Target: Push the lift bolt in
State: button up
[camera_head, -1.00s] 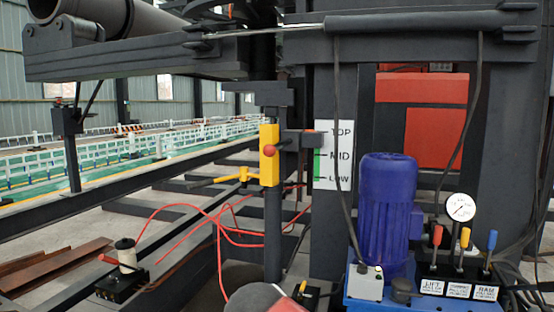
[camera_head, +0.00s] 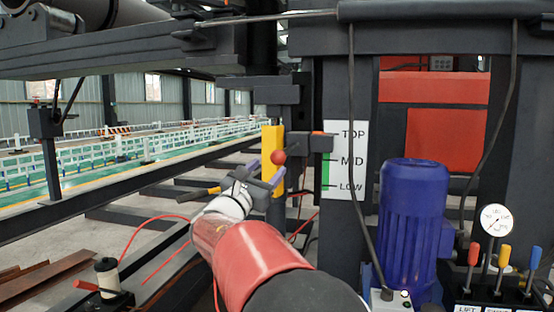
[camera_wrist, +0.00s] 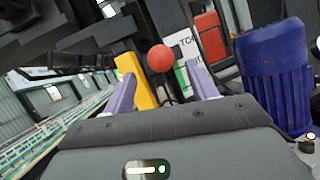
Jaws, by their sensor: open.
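A red ball knob (camera_head: 278,157) sits on the front of an upright yellow block (camera_head: 267,150) on a dark post. I take the knob to be the lift bolt's end; its shaft is hidden. My gripper (camera_head: 264,174) is in front of the block, just below the knob. Its two purple fingers are spread, with nothing held. I cannot tell whether anything touches.
A TOP/MID/LOW scale (camera_head: 350,160) stands right of the block. A blue motor (camera_head: 413,225), a gauge (camera_head: 496,220) and coloured levers (camera_head: 504,257) are at right.

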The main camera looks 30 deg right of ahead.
aim_at(285, 150)
jog(key=p+x, duration=0.1)
jog(key=x, duration=0.5)
jog(key=shift+d, duration=0.25)
grip_shut()
jog(key=w+d, duration=0.1)
jog(key=w+d+p, duration=0.1)
jog(key=w+d, duration=0.1)
jog(key=shift+w+d+r, duration=0.15)
jog(key=shift+d, duration=0.1)
grip_release()
jog(key=shift+d, duration=0.15)
